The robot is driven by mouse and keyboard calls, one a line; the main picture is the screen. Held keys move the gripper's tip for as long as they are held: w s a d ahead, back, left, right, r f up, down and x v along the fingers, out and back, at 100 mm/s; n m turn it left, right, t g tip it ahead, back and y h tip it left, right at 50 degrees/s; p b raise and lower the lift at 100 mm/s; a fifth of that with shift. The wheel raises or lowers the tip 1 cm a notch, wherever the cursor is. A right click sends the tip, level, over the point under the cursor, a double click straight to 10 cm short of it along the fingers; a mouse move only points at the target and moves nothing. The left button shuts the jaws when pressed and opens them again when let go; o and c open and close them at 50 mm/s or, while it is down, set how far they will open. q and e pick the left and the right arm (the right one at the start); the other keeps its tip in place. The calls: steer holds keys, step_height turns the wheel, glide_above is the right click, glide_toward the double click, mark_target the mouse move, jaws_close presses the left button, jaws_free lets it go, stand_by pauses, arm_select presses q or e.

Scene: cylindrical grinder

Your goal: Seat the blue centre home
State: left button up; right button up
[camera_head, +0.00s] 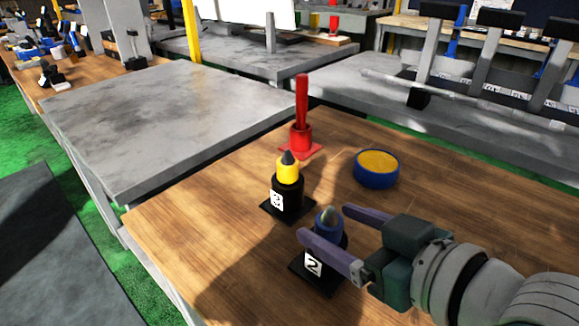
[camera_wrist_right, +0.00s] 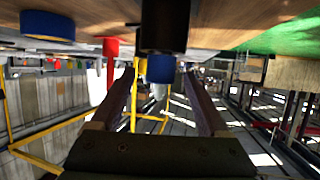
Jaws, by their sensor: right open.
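The blue centre (camera_head: 327,224), with a grey pointed tip, stands upright in a black holder marked 2 (camera_head: 315,270) on the wooden table. My right gripper (camera_head: 324,223) is open, its purple fingers on either side of the blue centre; I cannot tell whether either touches it. The right wrist view is upside down: the blue centre (camera_wrist_right: 160,69) shows between the open fingers, below the black holder (camera_wrist_right: 164,25). How deep the centre sits in the holder is unclear. My left gripper is not in view.
A yellow centre (camera_head: 288,170) stands in another black holder (camera_head: 287,197) behind it. Farther back is a red rod (camera_head: 302,100) in a red holder (camera_head: 301,138). A blue round dish (camera_head: 376,178) with a yellow top stands right. The grey machine table (camera_head: 170,120) lies left, beyond the wooden table's edge.

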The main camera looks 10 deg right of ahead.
steer(key=shift+x, duration=0.95)
steer(key=shift+c, duration=0.2)
jaws_close()
